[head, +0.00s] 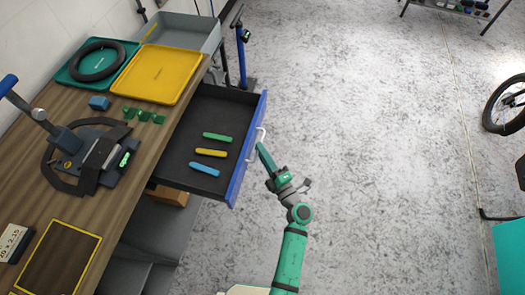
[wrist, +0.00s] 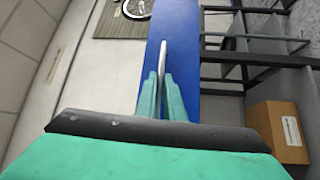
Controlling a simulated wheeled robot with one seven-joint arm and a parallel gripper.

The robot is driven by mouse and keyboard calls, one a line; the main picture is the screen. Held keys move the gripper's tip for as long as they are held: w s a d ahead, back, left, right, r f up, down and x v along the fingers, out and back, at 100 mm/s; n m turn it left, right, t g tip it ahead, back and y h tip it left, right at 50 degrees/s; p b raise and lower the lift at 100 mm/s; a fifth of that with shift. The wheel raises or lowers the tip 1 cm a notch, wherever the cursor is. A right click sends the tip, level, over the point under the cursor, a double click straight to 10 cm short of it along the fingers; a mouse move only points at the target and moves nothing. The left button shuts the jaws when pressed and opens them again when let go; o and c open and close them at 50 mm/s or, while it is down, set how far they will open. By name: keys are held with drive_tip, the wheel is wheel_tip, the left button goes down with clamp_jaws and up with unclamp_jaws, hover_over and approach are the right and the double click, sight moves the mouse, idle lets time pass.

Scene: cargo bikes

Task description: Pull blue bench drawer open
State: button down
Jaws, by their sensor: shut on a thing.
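The blue-fronted bench drawer (head: 240,170) stands pulled out from under the wooden bench in the head view. A green, a yellow and a blue stick-like item lie inside it. Its pale handle (head: 259,137) is on the outer side of the blue front. My gripper (head: 262,147) reaches the handle from the floor side and is shut on it. In the wrist view, the green fingers (wrist: 163,85) close around the handle (wrist: 162,58) in front of the blue drawer front (wrist: 185,40). The exact finger contact is partly hidden.
The bench top (head: 130,190) carries a yellow tray (head: 160,75), a green tray with a black ring, a grey bin (head: 185,32) and a clamp-like tool. A cardboard box (wrist: 277,130) sits on a shelf below. The floor (head: 370,150) right of the drawer is clear.

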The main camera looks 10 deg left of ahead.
drive_tip(key=c, duration=1.9)
unclamp_jaws()
drive_tip(key=shift+o, duration=0.2)
drive_tip(key=v, duration=1)
drive_tip(key=shift+s+d, duration=0.25)
drive_tip(key=shift+s, duration=0.05)
drive_tip(key=s+r+m+h, duration=0.4)
drive_tip(key=s+m+h, duration=0.1)
drive_tip(key=s+m, duration=0.7)
drive_tip(key=s+r+m+h, duration=0.5)
drive_tip(key=s+m+h, duration=0.1)
drive_tip(key=s+m, duration=0.5)
drive_tip(key=shift+s+a+r+m+g+h, duration=0.3)
drive_tip(key=shift+s+a+m, duration=0.1)
drive_tip(key=shift+s, duration=0.7)
